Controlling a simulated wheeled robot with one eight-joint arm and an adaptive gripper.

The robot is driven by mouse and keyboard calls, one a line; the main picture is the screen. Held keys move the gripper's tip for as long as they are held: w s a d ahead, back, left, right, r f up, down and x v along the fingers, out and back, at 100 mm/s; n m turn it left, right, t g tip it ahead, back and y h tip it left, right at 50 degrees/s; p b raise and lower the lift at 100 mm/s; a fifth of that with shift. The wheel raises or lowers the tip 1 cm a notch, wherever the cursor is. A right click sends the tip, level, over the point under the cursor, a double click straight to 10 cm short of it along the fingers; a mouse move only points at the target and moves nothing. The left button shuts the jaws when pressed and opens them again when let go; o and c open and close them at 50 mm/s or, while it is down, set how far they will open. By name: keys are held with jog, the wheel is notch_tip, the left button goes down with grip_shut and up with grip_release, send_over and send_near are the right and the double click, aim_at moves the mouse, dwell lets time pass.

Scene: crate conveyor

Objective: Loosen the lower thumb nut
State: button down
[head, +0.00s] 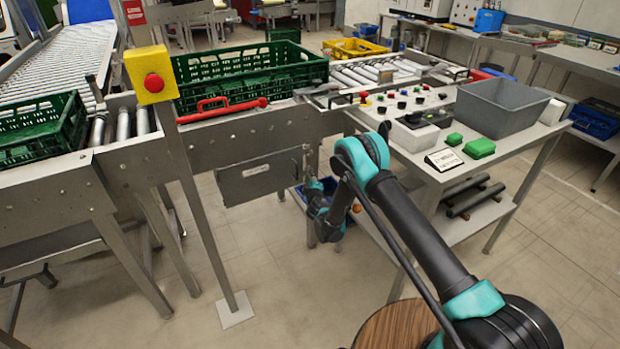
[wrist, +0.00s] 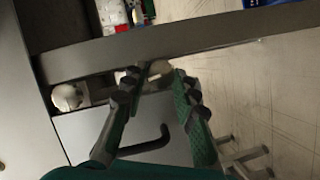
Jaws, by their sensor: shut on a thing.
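The guard panel (head: 258,176) is a grey plate on the side of the conveyor frame, left of my gripper (head: 313,182) in the head view. In the wrist view the panel (wrist: 75,135) fills the left, with a black bar handle (wrist: 150,146). A pale round thumb nut (wrist: 67,97) stands clear at the left, apart from my fingers. The lower thumb nut (wrist: 128,76) is a pale shape between my fingertips, partly hidden by them. My gripper (wrist: 158,78) is shut on it. The nuts cannot be made out in the head view.
A green crate (head: 245,75) sits on the conveyor, with a red bar handle (head: 225,108) before it. A yellow stop-button box (head: 150,75) stands on a post. The control bench (head: 560,125) with a grey bin (head: 500,107) is at right. Floor is clear in front.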

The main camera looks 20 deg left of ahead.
jog(key=shift+s+f+n+t, duration=0.15)
jog(key=shift+n+t, duration=0.45)
jog(key=shift+n, duration=0.5)
jog(key=c, duration=1.2)
grip_release()
